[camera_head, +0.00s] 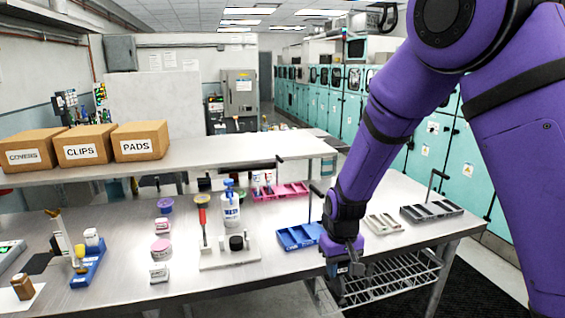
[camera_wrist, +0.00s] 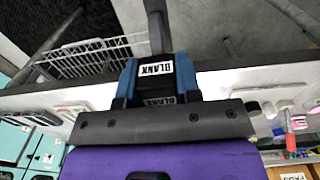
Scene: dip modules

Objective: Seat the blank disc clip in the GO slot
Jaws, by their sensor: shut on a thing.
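My gripper (camera_wrist: 157,82) is shut on the blank disc clip (camera_wrist: 156,70), a dark block with a white BLANK label. In the wrist view the clip sits between my two blue fingers. In the head view my gripper (camera_head: 342,268) points down at the table's front edge, just right of and nearer than a blue tray (camera_head: 290,239); the clip is mostly hidden there. A dark bar shows behind the clip in the wrist view; I cannot tell whether it belongs to it. I cannot read a GO mark on any slot.
A beige tray (camera_head: 371,227) and a dark divided tray (camera_head: 455,210) with an upright rod stand to the right. A pink tray (camera_head: 296,188) is behind. A wire shelf (camera_head: 400,279) is below the table edge. Bottles and small tubs stand left. Labelled boxes (camera_head: 140,141) sit on the raised shelf.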

